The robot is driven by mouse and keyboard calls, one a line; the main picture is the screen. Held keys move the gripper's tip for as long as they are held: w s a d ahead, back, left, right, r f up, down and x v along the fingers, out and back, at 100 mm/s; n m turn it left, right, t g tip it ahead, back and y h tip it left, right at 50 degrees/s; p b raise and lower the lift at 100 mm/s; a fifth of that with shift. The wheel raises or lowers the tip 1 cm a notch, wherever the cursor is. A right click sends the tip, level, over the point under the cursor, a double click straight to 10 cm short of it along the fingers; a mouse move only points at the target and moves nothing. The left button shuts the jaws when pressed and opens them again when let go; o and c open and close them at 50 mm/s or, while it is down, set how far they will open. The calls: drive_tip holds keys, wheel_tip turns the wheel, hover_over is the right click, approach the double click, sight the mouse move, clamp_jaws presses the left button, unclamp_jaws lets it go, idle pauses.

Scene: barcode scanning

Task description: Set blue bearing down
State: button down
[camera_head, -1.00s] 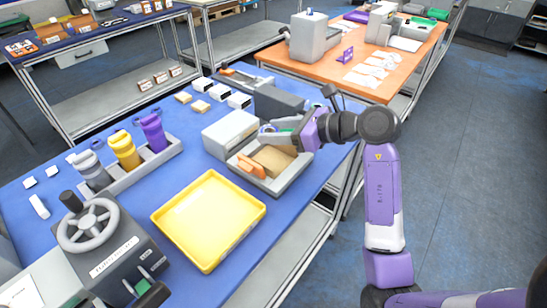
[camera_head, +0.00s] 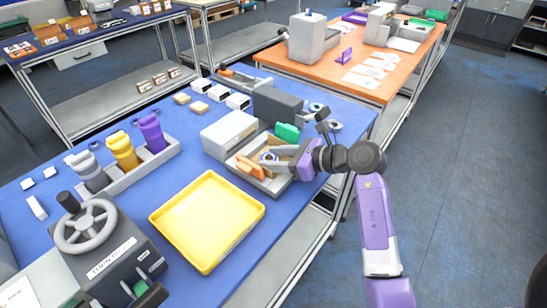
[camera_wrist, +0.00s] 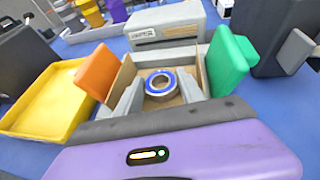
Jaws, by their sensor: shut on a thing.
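My gripper (camera_head: 272,157) is over the open cardboard box at the right side of the blue table. Its grey fingers are shut on the blue bearing (camera_wrist: 160,84), a metal ring with blue bands and an open centre. The bearing (camera_head: 267,156) is at the box opening in the head view. The wrist view shows it between the fingers, above the brown box floor (camera_wrist: 172,101). I cannot tell whether it touches the floor. The box sits in a grey tray (camera_head: 275,187).
An orange piece (camera_head: 249,167) and a green piece (camera_head: 287,132) flank the box. A pale grey device (camera_head: 228,134) stands behind it. A yellow tray (camera_head: 207,220) lies to the front left. Two ring-shaped parts lie near the table's right edge.

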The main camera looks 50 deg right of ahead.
drive_tip(key=shift+f, duration=0.1)
drive_tip(key=c, duration=1)
unclamp_jaws()
